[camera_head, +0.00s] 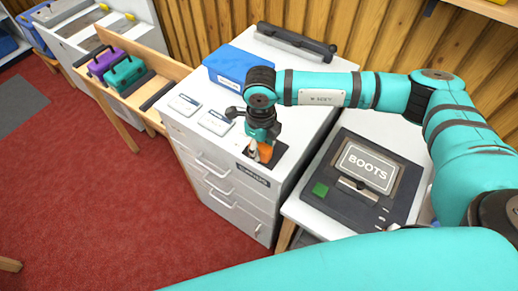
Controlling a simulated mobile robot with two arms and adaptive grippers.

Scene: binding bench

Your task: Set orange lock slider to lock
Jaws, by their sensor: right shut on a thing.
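The orange lock slider (265,152) sits on a dark plate (279,152) at the front right corner of the white drawer cabinet's top. My right gripper (259,150) points down over it and is shut on the slider. The gripper hides part of the slider and plate. I cannot tell which end of its track the slider is at. My left gripper is not in view.
A blue box (238,68) and two small white labelled cards (215,122) lie on the cabinet (188,128). A dark device with a BOOTS screen (366,168) stands to the right. Purple (106,62) and teal (125,73) cases sit in a wooden tray at left.

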